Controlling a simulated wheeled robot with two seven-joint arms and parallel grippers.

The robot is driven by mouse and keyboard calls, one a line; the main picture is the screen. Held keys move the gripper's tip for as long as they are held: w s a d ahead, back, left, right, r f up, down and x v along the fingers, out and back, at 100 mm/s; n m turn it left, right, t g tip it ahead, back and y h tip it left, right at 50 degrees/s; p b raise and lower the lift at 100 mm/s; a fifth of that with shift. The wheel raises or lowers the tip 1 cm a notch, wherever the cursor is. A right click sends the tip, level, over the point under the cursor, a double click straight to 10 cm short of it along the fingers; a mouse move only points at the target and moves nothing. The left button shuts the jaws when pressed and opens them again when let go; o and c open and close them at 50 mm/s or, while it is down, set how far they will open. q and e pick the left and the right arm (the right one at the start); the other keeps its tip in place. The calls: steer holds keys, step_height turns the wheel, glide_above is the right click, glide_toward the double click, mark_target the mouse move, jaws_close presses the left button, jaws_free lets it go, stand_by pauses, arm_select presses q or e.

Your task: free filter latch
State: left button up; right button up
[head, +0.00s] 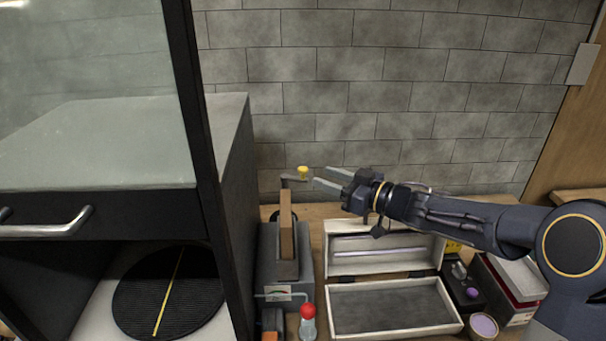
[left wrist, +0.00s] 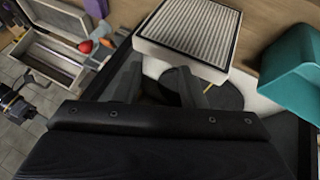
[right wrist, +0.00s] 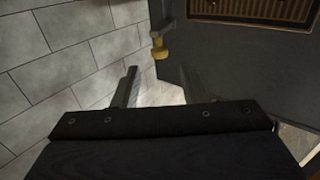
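A yellow knob (head: 303,172) sits on the end of a short grey arm beside the dark cabinet; I take it as the latch. In the right wrist view the yellow knob (right wrist: 160,48) is just beyond the fingertips, lined up with the gap between them. My right gripper (head: 324,177) is open and empty, right of the knob. A white-framed pleated filter (left wrist: 190,30) shows in the left wrist view. My left gripper (left wrist: 158,75) is open and empty, with its fingertips near the filter's lower edge; whether they touch cannot be told. It is outside the head view.
The dark cabinet (head: 232,190) with a raised glass front stands left, a round black disc (head: 165,300) inside. A grey machine with a red-knobbed lever (head: 308,312) stands beside it. An open tray case (head: 390,333) lies below my right arm. A teal bin (left wrist: 295,75) stands near the filter.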

mark_target(303, 167)
steer(key=p+x, duration=0.1)
steer(key=x, duration=0.6)
steer(key=shift+w+a, duration=0.15)
steer(key=shift+w, duration=0.05)
jaws_close()
steer(key=n+g+p, duration=0.1)
steer(key=p, duration=0.2)
steer(key=w+r+n+g+y+p, duration=0.1)
steer(key=p, duration=0.2)
steer(key=shift+g+y, duration=0.3)
steer(key=shift+f+n+g+y+p, duration=0.3)
steer(key=shift+f+n+g+p, duration=0.15)
steer(key=shift+g+p, duration=0.3)
